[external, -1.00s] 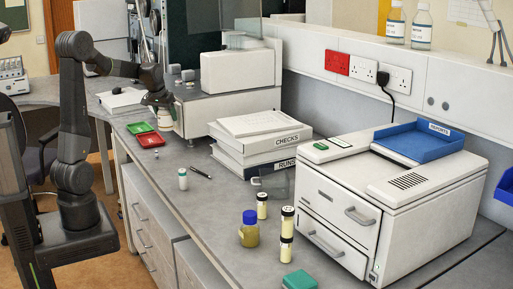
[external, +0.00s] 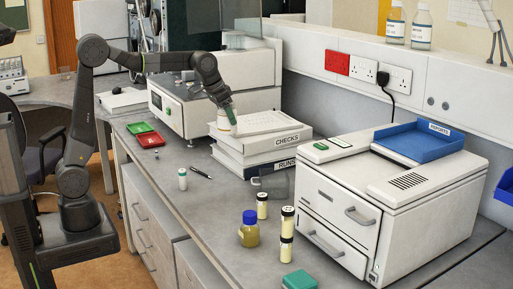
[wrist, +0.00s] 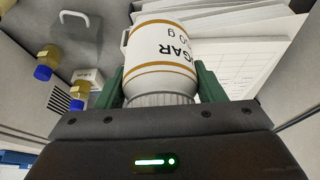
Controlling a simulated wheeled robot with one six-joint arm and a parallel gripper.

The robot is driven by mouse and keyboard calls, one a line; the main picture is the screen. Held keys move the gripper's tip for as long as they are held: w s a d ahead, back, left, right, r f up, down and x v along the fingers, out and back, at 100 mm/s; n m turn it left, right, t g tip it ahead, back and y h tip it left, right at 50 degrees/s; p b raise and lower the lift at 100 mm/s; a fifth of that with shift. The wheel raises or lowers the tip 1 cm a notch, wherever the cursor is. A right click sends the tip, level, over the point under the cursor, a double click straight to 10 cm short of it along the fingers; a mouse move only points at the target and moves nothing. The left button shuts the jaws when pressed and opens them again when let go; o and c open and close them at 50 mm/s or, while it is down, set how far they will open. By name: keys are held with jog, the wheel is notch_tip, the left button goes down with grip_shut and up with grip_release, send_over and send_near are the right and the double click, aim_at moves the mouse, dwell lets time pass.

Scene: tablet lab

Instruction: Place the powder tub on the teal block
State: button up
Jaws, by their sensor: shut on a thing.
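The powder tub (wrist: 163,55) is white with gold bands and dark lettering ending in "GAR". It fills the middle of the wrist view between the green fingers of my gripper (wrist: 160,90). My gripper is shut on it. In the external view my gripper (external: 231,112) holds the tub (external: 223,125) in front of the upper part of the folder stack; I cannot tell whether it touches the stack. The teal block (external: 299,281) lies on the bench at the bottom edge of the external view, well to the right and nearer the camera. Nothing shows on top of it.
The CHECKS and RUNS folders (external: 262,150) are close by my gripper. A blue-capped bottle (external: 249,231) and several black-lidded vials (external: 287,222) stand between the folders and the block. A white drawer unit (external: 340,215) stands right.

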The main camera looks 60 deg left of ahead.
jog(key=w+d+r+m, duration=0.1)
jog(key=d+r, duration=0.2)
jog(key=d, duration=0.4)
jog(key=d+r+m+h, duration=0.1)
jog(key=d+r, duration=0.2)
jog(key=d, duration=0.4)
jog(key=w+d+r+m, duration=0.1)
jog(key=d+r, duration=0.3)
jog(key=d, duration=0.4)
jog(key=m+g+h+p, duration=0.3)
jog(key=m+p, duration=0.6)
jog(key=p, duration=0.4)
send_over(300, 278)
jog(key=shift+f, duration=11.8)
jog(key=o, duration=1.2)
jog(key=shift+m, duration=0.3)
